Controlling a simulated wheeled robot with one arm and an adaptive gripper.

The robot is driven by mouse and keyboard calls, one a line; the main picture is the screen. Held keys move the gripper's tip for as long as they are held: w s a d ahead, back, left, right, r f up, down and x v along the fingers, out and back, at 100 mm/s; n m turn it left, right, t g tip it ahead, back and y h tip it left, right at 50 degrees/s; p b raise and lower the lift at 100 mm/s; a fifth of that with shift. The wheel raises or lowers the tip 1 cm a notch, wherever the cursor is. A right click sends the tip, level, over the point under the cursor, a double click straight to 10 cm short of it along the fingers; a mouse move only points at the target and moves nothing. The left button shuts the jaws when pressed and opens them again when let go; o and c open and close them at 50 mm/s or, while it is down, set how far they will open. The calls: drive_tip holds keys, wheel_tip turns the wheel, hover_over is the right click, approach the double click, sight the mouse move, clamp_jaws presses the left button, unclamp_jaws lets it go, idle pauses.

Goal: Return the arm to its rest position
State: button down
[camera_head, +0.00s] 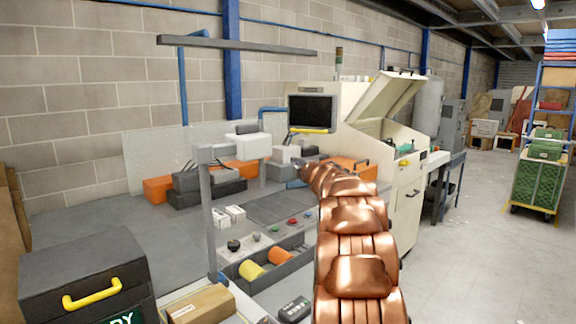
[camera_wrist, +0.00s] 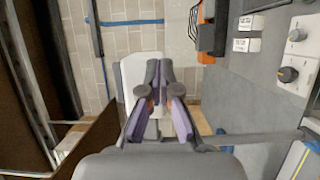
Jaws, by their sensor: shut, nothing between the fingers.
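My arm, in copper-coloured segments, reaches from the bottom right of the head view up over the workbench (camera_head: 85,225), in front of the cream machine (camera_head: 408,205). Its far end is small there, and the finger state cannot be made out in that view. In the wrist view my gripper (camera_wrist: 159,68) shows grey fingers with purple pads, tips together and nothing held. A white object lies behind the fingers in that view.
A dark box with a yellow handle (camera_head: 92,292) stands at the bench's front left. Yellow and orange cylinders (camera_head: 281,256) lie in a tray beside my arm. A grey post (camera_head: 208,215) rises from the bench. Floor is clear at right, before a green crate cart (camera_head: 538,182).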

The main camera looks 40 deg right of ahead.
drive_tip(key=shift+s+b, duration=0.45)
drive_tip(key=shift+s, duration=1.75)
